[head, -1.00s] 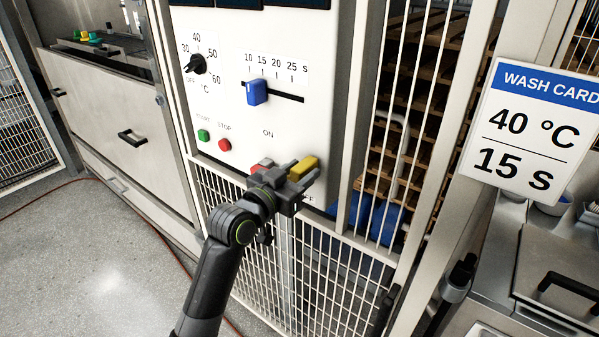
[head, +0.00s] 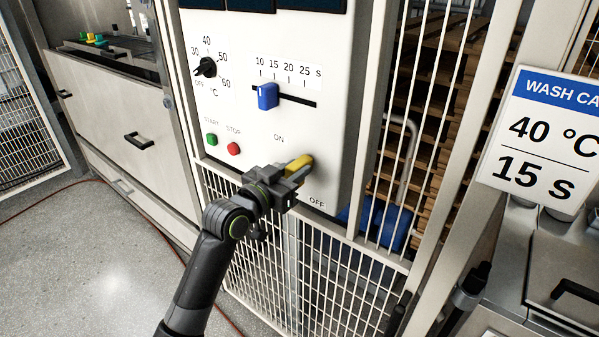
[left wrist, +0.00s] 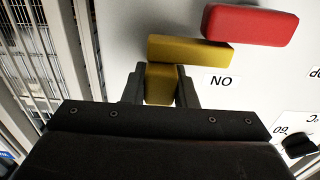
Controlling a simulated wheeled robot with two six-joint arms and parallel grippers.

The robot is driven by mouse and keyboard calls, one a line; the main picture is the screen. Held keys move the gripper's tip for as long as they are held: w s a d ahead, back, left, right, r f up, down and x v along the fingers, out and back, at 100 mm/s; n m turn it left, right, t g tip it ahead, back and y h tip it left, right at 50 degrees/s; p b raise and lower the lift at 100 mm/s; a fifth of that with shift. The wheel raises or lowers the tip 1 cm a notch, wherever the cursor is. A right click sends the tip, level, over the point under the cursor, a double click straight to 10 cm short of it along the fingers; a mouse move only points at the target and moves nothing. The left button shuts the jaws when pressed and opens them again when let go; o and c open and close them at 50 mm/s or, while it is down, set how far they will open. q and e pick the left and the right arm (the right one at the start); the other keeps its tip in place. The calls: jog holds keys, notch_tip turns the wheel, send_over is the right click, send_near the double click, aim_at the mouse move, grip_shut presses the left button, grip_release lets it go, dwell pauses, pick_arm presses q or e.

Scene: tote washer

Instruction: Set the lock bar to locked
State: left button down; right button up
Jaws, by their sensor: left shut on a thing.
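The yellow bar (head: 299,166) stands out from the white panel between the printed words ON and OFF. My left gripper (head: 289,180) is at the panel, shut on the yellow bar. In the left wrist view the fingers of my left gripper (left wrist: 161,88) sit on either side of a yellow part (left wrist: 160,80), with a longer yellow piece (left wrist: 190,49) just beyond it. A red bar (left wrist: 250,25) is beside the yellow piece there; in the head view it is hidden. Nothing seen is labelled as a lock bar. My right gripper is not in view.
Above on the panel are a blue slider (head: 268,96), a black dial (head: 206,67), a green button (head: 212,139) and a red button (head: 233,148). A wash card (head: 545,140) is at the right. Mesh fencing (head: 330,262) lies below the panel.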

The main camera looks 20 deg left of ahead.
pick_arm(q)
jog(key=shift+r, duration=0.15)
jog(key=c, duration=1.5)
grip_release()
jog(key=shift+c, duration=0.2)
jog(key=o, duration=0.4)
jog(key=shift+w+a, duration=0.1)
jog(key=shift+a, duration=0.2)
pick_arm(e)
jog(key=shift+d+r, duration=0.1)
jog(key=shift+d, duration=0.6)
pick_arm(q)
jog(key=shift+d, duration=0.1)
jog(key=shift+s, duration=0.2)
jog(key=v, duration=0.3)
jog(key=b+v, duration=0.1)
jog(key=v, duration=0.3)
jog(key=shift+s+f, duration=0.1)
jog(key=shift+f, duration=0.1)
jog(key=shift+b+v, duration=0.4)
jog(key=shift+v, duration=4.6)
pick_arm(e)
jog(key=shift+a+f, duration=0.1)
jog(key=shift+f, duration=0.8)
